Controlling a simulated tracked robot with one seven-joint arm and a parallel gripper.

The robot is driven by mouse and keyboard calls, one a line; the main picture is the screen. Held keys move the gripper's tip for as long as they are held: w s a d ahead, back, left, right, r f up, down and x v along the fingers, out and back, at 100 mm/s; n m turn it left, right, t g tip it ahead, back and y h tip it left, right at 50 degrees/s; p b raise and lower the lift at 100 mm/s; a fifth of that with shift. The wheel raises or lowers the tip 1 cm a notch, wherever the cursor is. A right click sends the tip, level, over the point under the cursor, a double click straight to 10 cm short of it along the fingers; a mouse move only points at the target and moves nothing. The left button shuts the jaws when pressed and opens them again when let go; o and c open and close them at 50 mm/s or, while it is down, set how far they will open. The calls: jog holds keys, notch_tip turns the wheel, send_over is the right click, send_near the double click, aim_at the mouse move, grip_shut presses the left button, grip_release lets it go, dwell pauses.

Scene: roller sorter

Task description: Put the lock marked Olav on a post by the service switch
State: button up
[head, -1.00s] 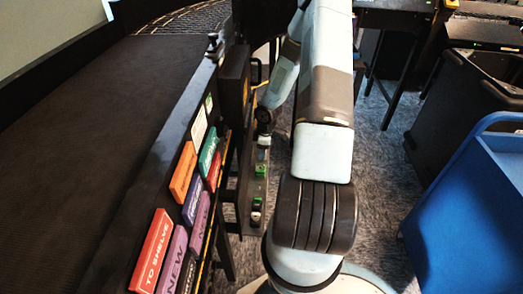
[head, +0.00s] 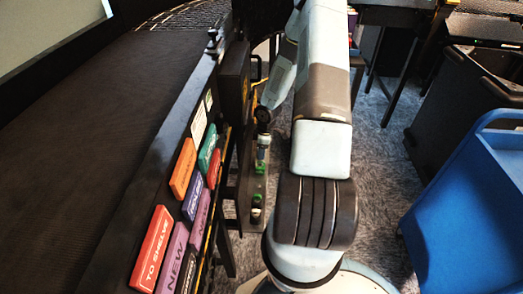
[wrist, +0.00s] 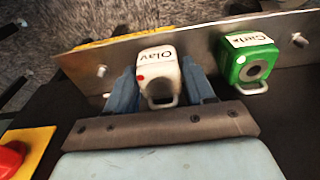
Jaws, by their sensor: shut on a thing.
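A white lock marked Olav (wrist: 158,75), with a red dot and a metal shackle, sits between the blue fingers of my gripper (wrist: 160,88) in the wrist view. The gripper is shut on it. The lock is in front of a metal plate (wrist: 202,48) with short posts. I cannot tell whether it touches a post. A green lock (wrist: 248,60) with another name hangs on the plate to the right. I cannot identify the service switch for certain.
A red button (wrist: 10,158) on a yellow plate is at the wrist view's lower left. One bare post (wrist: 103,71) shows left of the Olav lock, another (wrist: 298,40) at far right. Label blocks (head: 152,247) line the conveyor; a blue cart (head: 470,200) stands right.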

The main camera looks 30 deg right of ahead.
jog(key=o, duration=1.2)
jog(key=r, duration=0.4)
jog(key=d+r, duration=0.1)
jog(key=r, duration=0.4)
jog(key=s+r, duration=0.1)
jog(key=r, duration=0.3)
jog(key=shift+d+r, duration=0.2)
jog(key=shift+r, duration=0.1)
